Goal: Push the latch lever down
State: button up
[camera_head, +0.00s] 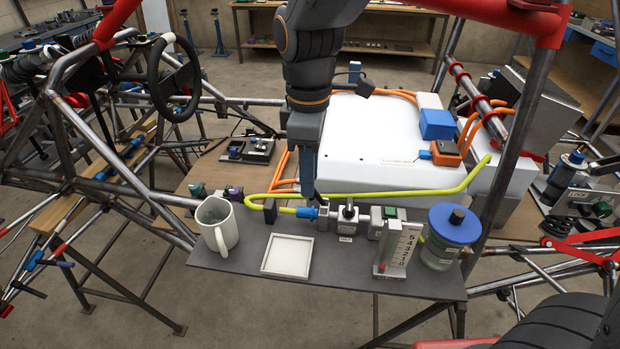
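My gripper (316,196) points down over the back edge of the grey shelf, close to the blue fitting (307,213) and a grey block. Its fingers look dark and narrow, and I cannot tell whether they are open or apart from the fitting. I cannot make out for certain which part is the latch lever. It may be partly hidden by the gripper.
On the grey shelf (330,283) stand a white mug (218,226), a shallow white tray (287,255), a scaled gauge (397,250) and a blue-lidded jar (445,238). A yellow-green hose (410,193) runs behind the blocks. Tube frame bars flank both sides.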

jog(key=shift+f, duration=1.1)
grip_shut()
